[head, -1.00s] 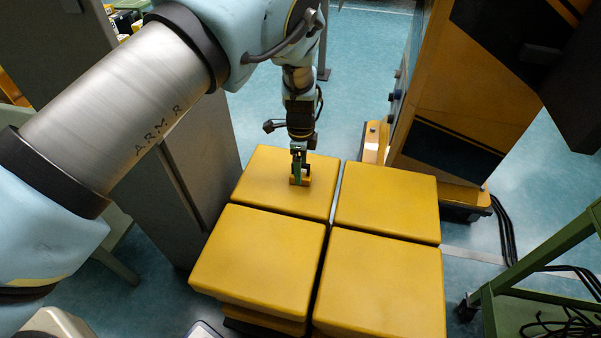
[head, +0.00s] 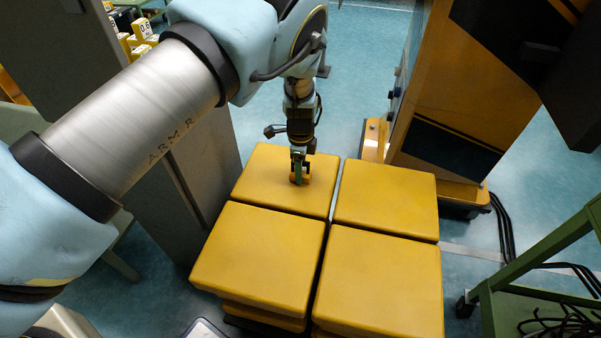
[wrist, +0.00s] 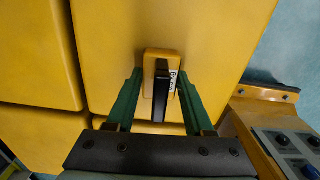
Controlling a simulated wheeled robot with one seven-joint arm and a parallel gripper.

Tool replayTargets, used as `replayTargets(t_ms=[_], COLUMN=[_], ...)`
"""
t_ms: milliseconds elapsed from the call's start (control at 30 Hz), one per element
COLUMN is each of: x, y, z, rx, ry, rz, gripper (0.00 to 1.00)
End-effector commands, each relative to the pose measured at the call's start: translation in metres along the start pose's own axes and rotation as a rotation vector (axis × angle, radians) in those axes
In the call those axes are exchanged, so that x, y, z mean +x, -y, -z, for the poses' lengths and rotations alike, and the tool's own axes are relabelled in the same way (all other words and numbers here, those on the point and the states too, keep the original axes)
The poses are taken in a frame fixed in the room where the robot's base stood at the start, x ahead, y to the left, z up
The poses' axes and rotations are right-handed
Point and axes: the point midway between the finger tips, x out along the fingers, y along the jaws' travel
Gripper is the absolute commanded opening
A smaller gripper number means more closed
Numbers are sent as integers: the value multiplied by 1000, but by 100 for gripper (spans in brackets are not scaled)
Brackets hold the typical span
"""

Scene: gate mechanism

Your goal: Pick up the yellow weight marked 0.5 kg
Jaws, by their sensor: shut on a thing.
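A small yellow weight (wrist: 158,66) with a black handle (wrist: 161,90) and a white label sits between my gripper's green fingers in the wrist view. The label's print is too small to read surely. My gripper (head: 299,174) is shut on the weight, low over the far left yellow block (head: 262,180) in the head view. The fingers and wrist partly hide the weight there. I cannot tell whether it touches the block top.
Several large yellow blocks stand close together, with narrow gaps; the near right one (head: 385,285) is bare on top. A yellow-and-black cabinet (head: 450,110) stands behind right, a green frame (head: 530,260) at right. Several labelled yellow weights (head: 140,30) stand at upper left.

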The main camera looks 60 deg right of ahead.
Motion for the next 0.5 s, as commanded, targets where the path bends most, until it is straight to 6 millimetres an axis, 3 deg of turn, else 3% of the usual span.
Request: replayTargets(t_ms=[33, 233, 500], x=[0, 0, 0], y=[0, 0, 0], z=[0, 0, 0], rx=[0, 0, 0], ry=[0, 0, 0], rz=[1, 1, 1], gripper=[22, 0, 0])
